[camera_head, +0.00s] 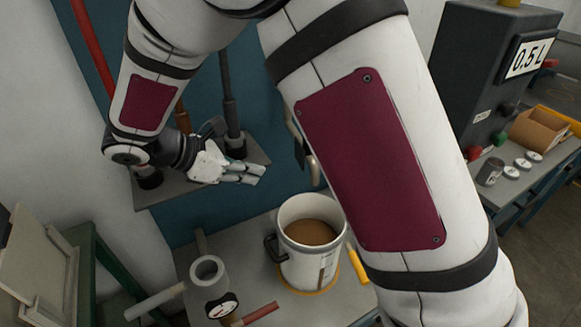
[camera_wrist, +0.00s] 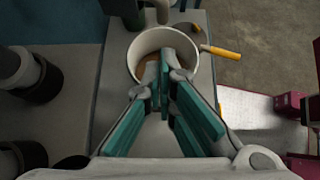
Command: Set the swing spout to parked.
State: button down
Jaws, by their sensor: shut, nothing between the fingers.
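My gripper (camera_head: 254,175) is at the left-centre of the head view, beside a dark vertical pipe and above a grey shelf. Its fingers are together and empty. In the wrist view its teal-padded fingers (camera_wrist: 165,75) overlap the white bucket in the picture. A pale bent bar or pipe (camera_head: 310,165), possibly part of the swing spout, shows right of the gripper, apart from it. My own arm hides part of that area, so I cannot tell the spout's full shape or position. A white bucket (camera_head: 298,263) with brown contents stands below; it also shows in the wrist view (camera_wrist: 138,52).
The grey shelf (camera_head: 160,194) carries dark pipe collars. A grey cylinder with a gauge (camera_head: 222,306) stands left of the bucket. A yellow handle (camera_head: 357,266) is at the bucket's right. A dark cabinet marked 0.5 L (camera_head: 462,60) and a side table with small cans stand right.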

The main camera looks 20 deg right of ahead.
dwell(0.3)
jog(key=d+r+p+x, duration=0.1)
jog(key=r+p+x, duration=0.1)
jog(key=x, duration=1)
jog(key=shift+w+d+p, duration=0.25)
jog(key=shift+d+p, duration=0.2)
jog(key=shift+d, duration=0.2)
jog(key=shift+d, duration=0.15)
